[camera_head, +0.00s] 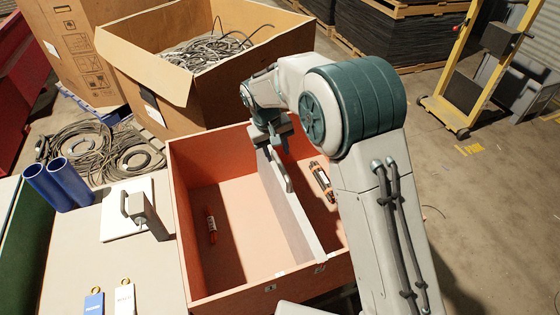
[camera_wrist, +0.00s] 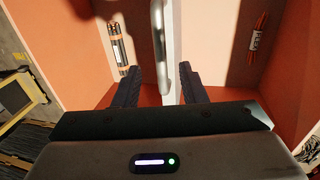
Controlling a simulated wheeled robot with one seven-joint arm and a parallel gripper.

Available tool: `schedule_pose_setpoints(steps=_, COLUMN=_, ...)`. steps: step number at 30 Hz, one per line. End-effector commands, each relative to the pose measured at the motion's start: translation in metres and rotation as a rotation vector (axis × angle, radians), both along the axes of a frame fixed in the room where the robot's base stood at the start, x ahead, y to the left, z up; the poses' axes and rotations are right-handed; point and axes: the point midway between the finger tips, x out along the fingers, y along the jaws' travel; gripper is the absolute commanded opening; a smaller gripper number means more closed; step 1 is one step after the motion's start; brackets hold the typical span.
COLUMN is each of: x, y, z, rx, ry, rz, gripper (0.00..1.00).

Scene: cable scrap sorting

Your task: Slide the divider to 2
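The divider (camera_head: 295,215) is a pale grey upright panel running front to back inside the salmon-coloured bin (camera_head: 240,294), right of its middle. A grey bar handle (camera_head: 282,172) is on it, and the handle also shows in the wrist view (camera_wrist: 158,45). My gripper (camera_head: 271,135) is over the far end of the divider. In the wrist view my gripper (camera_wrist: 160,72) is open, with a finger on either side of the handle and divider and gaps visible. Small tags (camera_head: 320,269) are on the bin's front wall; their numbers are too small to read.
A red cable bundle (camera_head: 211,227) lies in the left compartment; an orange-and-dark bundle (camera_head: 322,181) lies in the right one. A bench left of the bin holds blue tubes (camera_head: 68,182), a grey handled device (camera_head: 143,212) and tags. A cardboard box (camera_head: 245,85) of cables stands behind.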

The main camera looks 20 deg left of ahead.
Motion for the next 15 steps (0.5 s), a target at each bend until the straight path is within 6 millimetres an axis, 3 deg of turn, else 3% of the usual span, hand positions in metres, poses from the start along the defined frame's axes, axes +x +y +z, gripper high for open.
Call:
schedule_pose_setpoints(steps=7, x=-0.004, y=0.008, z=0.052, rx=0.003, ry=-0.004, rz=-0.002, gripper=0.38)
schedule_pose_setpoints(steps=15, x=-0.007, y=0.012, z=0.076, rx=0.001, ry=-0.002, rz=-0.003, gripper=0.38)
